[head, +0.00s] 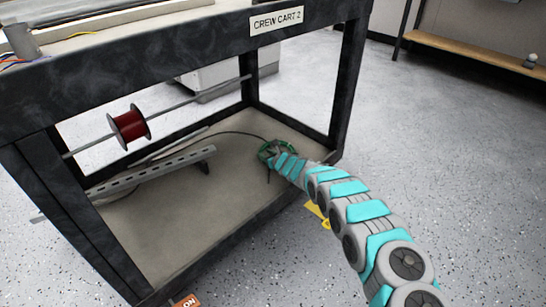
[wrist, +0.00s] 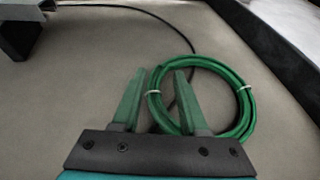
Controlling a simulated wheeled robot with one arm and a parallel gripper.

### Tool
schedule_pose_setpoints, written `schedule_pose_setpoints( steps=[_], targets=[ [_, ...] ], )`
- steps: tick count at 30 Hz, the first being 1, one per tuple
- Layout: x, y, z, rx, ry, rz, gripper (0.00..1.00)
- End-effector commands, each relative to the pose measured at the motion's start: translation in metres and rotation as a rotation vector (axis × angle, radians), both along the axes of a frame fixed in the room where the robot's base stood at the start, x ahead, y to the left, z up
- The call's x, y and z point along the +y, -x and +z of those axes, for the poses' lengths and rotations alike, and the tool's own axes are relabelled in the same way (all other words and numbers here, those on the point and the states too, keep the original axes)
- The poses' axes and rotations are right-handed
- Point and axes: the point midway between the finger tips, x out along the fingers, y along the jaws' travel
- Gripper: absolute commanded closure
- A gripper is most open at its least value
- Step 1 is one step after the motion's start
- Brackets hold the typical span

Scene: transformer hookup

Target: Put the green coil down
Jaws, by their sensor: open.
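The green coil (wrist: 249,108) lies flat on the cart's lower shelf (wrist: 70,90), with pale ties around it. In the head view the coil (head: 265,153) shows only partly, at the shelf's right part, behind the end of my arm. My gripper (wrist: 159,72) is open over the shelf. In the wrist view, the coil's left side shows between the two green fingers, and the right finger reaches across the inside of the ring. I cannot tell whether a finger touches the coil. In the head view my gripper (head: 274,152) is low over the shelf.
A black cable (wrist: 178,22) runs across the shelf to the coil. A grey slotted rail (head: 150,172) lies on the shelf's left. A red spool (head: 129,125) hangs on a rod above. Dark posts and the upper deck (head: 180,48) frame the shelf. The shelf's front middle is clear.

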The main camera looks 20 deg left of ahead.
Motion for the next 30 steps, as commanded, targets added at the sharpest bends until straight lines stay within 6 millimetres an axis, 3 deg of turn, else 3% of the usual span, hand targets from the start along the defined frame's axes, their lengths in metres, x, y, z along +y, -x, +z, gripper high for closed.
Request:
schedule_pose_setpoints(
  steps=[4, 8, 30],
  targets=[
    [0.000, 0.000, 0.015, 0.001, 0.000, 0.000, 0.57],
    [-0.009, 0.007, 0.015, 0.005, -0.004, 0.002, 0.57],
    [-0.068, 0.051, 0.043, 0.001, 0.004, -0.002, 0.57]
  ],
)
